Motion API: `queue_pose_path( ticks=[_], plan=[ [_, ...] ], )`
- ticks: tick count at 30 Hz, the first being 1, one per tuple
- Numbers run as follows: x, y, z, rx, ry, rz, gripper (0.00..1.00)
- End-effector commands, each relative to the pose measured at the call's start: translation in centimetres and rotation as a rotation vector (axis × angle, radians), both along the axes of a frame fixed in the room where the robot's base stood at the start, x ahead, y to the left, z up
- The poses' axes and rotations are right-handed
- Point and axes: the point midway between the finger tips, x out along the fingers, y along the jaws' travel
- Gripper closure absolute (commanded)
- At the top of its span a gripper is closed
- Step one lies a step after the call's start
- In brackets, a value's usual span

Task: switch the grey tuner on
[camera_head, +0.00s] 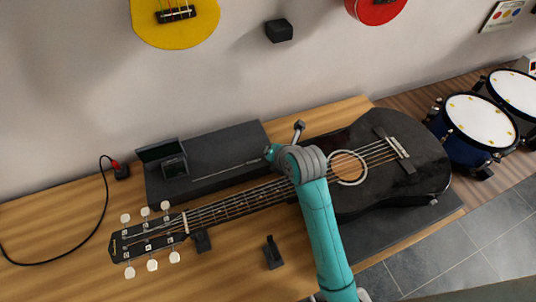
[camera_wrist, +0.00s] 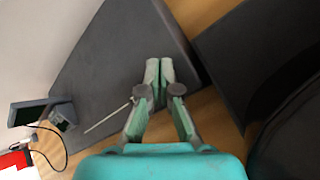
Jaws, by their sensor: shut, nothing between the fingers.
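A small grey device (camera_head: 174,167) that looks like the tuner sits at the left end of a dark grey case (camera_head: 225,150), beside an upright dark panel (camera_head: 160,151). In the wrist view the grey device (camera_wrist: 63,117) and the panel (camera_wrist: 27,112) show at the far left. Its switch is too small to make out. My gripper (camera_wrist: 158,68) is shut and empty over the case, well to the right of the device. In the head view, my gripper is largely hidden by my wrist near the guitar's sound hole.
A black guitar (camera_head: 370,175) lies across the bench (camera_head: 60,240), its neck in front of the case. A thin rod (camera_head: 225,169) lies on the case. A black cable (camera_head: 105,205) with a red plug runs at left. Drums (camera_head: 475,125) stand at right.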

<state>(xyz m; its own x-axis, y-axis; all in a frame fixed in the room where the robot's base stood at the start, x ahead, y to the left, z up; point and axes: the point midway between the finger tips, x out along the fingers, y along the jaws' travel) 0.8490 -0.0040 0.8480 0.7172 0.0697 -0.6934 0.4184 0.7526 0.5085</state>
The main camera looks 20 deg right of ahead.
Motion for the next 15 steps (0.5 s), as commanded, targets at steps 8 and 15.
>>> queue_pose_path(
  ticks=[8,15],
  plan=[
    [-0.4,-0.3,-0.6,-0.002,0.021,-0.008,1.00],
    [-0.2,-0.2,1.8,-0.001,0.012,-0.005,1.00]
  ],
)
